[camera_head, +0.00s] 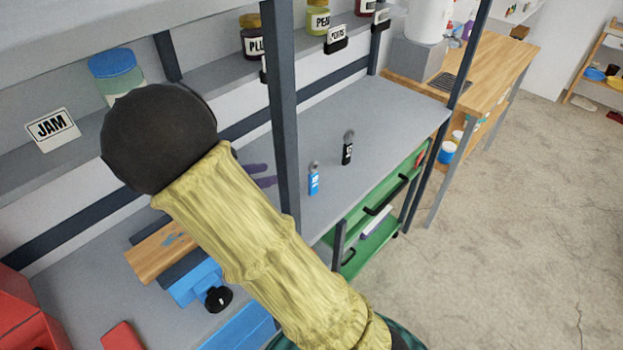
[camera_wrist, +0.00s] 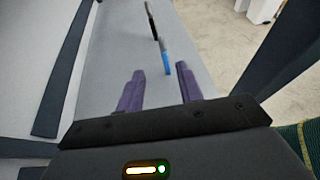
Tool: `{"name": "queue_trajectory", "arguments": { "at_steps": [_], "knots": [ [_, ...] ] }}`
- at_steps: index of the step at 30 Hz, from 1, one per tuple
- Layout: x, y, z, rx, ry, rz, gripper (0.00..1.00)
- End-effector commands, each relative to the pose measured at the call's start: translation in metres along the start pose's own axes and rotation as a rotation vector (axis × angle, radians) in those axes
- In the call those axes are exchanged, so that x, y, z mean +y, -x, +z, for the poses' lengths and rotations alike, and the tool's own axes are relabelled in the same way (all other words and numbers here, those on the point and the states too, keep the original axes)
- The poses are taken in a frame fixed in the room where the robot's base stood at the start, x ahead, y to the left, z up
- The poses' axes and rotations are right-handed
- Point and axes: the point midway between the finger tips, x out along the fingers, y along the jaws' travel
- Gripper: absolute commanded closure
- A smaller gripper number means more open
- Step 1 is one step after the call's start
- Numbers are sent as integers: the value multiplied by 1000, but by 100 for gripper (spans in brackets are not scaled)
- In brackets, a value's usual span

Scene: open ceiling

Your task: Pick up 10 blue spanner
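The blue spanner (camera_head: 314,182), with a blue labelled handle and grey head, is on the grey shelf behind the upright post. In the wrist view the blue spanner (camera_wrist: 167,62) shows at the fingertips, between their lines and nearer the right finger. My gripper (camera_wrist: 160,72) is open, with two purple fingers spread and nothing held. In the head view my gripper (camera_head: 262,176) shows only as purple fingers left of the spanner, partly hidden by my arm and the post. I cannot tell whether a finger touches the spanner.
A similar black tool (camera_head: 347,152) is beyond the blue one, also in the wrist view (camera_wrist: 152,22). A dark upright post (camera_head: 284,110) stands at the shelf's front. Jars line the upper shelf (camera_head: 220,85). A blue vise (camera_head: 195,285) sits at the lower left. Grey shelf surface around the spanner is clear.

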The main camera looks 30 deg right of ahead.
Motion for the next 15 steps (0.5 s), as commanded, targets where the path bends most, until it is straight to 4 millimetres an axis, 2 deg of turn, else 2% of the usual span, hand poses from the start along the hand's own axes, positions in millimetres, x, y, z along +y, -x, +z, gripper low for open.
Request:
{"name": "queue_trajectory", "arguments": {
  "at_steps": [15],
  "knots": [
    [-2, -92, 1, 0, 1, -7, 64]
  ]
}}
